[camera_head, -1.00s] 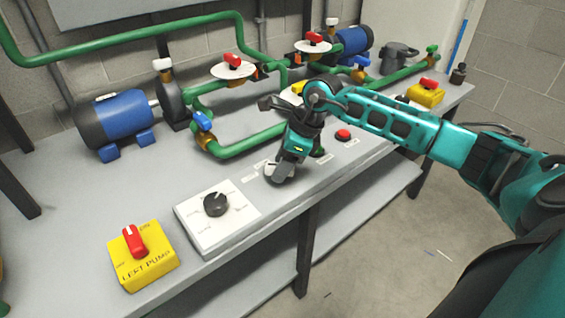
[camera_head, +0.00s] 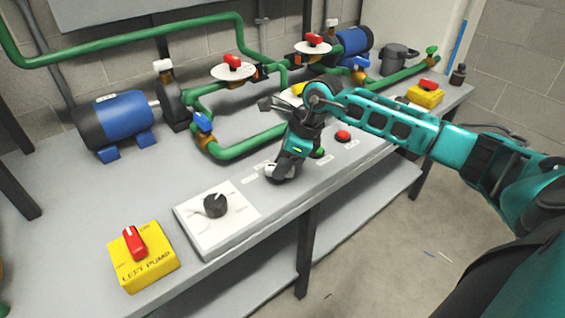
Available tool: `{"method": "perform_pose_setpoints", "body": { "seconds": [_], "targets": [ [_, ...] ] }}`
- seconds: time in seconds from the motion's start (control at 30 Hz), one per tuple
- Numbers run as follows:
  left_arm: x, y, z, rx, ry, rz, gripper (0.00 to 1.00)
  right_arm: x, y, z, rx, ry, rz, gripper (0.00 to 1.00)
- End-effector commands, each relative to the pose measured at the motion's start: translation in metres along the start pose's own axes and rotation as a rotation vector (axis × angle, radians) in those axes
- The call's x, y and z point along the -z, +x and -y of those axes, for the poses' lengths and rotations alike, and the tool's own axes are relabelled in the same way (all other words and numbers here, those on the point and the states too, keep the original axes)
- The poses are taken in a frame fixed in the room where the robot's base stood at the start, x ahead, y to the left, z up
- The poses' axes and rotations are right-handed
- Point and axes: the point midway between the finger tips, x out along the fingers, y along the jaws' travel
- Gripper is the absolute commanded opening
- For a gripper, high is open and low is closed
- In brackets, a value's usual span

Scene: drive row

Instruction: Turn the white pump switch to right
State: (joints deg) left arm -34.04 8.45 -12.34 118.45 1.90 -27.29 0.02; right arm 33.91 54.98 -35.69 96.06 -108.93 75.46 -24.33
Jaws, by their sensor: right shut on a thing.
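The white pump switch (camera_head: 187,226) is a flat white box at the front of the bench. It carries a round black knob (camera_head: 215,205) whose light pointer mark faces up and slightly right. My right gripper (camera_head: 280,175) points down at the bench, to the right of the white box and apart from it. It is shut on a small whitish thing at its fingertips, largely hidden by the fingers, so I cannot tell what it is. My left gripper is not in view.
A yellow left pump switch (camera_head: 148,268) with a red handle stands left of the white box. A red button (camera_head: 343,136) lies right of my gripper. Green pipes (camera_head: 250,143) and a blue motor (camera_head: 118,122) stand behind. The bench between motor and white box is clear.

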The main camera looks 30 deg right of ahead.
Motion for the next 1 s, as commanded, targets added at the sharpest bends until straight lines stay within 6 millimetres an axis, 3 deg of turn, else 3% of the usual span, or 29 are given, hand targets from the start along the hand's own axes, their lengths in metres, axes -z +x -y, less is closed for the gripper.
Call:
{"method": "perform_pose_setpoints", "body": {
  "seconds": [0.37, 1.0],
  "targets": [
    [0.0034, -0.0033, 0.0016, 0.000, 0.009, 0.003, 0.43, 0.0008, 0.0004, -0.0021, 0.077, 0.185, -0.004, 0.00],
    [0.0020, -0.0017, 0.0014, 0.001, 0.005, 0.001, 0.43, -0.0012, 0.0032, -0.0059, 0.307, 0.741, -0.003, 0.00]
  ]
}}
